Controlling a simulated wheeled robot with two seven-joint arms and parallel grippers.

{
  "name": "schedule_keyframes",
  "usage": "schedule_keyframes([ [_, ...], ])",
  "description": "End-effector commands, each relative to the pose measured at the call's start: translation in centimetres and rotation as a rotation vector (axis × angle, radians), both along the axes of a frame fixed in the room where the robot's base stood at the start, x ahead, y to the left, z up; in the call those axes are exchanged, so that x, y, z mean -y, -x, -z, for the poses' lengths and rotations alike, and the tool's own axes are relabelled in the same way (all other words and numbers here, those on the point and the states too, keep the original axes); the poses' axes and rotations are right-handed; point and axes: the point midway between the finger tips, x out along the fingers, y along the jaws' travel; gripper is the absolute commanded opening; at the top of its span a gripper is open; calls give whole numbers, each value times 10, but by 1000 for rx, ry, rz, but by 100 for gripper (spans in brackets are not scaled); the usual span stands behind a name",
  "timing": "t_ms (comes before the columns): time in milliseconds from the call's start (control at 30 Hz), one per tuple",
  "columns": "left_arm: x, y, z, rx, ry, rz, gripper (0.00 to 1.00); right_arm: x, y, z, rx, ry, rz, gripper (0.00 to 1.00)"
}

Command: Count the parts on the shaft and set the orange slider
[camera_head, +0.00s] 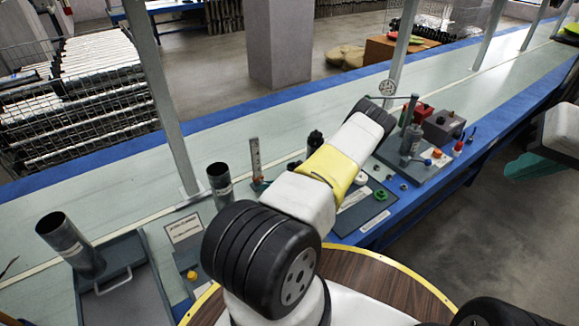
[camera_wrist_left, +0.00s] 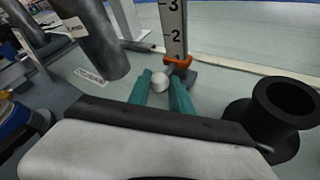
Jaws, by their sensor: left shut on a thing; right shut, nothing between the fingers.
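A grey upright scale (camera_head: 255,157) stands on the bench. In the left wrist view the scale (camera_wrist_left: 174,30) shows the marks 3 and 2, and the orange slider (camera_wrist_left: 180,61) sits on it below the 2. My left gripper (camera_wrist_left: 160,86) has its teal fingers shut on a white ball (camera_wrist_left: 160,81) in front of the slider; whether the two are joined I cannot tell. In the head view my left arm hides most of this gripper. My right gripper (camera_head: 525,166) is shut and empty at the right, past the bench edge. I cannot make out a shaft with countable parts.
Grey metal tubes (camera_head: 219,184) (camera_head: 70,245) stand left of the scale, one at a tray (camera_head: 130,290). A black flanged piece (camera_wrist_left: 285,105) is close on the right in the left wrist view. A post fixture (camera_head: 411,142) stands at the right. The bench behind is clear.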

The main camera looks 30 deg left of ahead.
Motion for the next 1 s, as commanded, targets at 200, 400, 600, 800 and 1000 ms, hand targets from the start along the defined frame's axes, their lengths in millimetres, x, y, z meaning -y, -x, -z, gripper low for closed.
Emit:
schedule_keyframes([
  [200, 0, -3, -31, 5, -1, 2, 0, 0, 0, 0, 0, 0, 0, 0],
  [400, 1, -3, -87, 5, 0, 2, 0, 0, 0, 0, 0, 0, 0, 0],
  [600, 0, -2, -118, 3, 0, 2, 0, 0, 0, 0, 0, 0, 0, 0],
  [800, 0, -1, -121, 1, -1, 3, 0, 0, 0, 0, 0, 0, 0, 0],
  [1000, 0, -1, -121, 1, -1, 3, 34, 0, 0, 0, 0, 0, 0, 0],
])
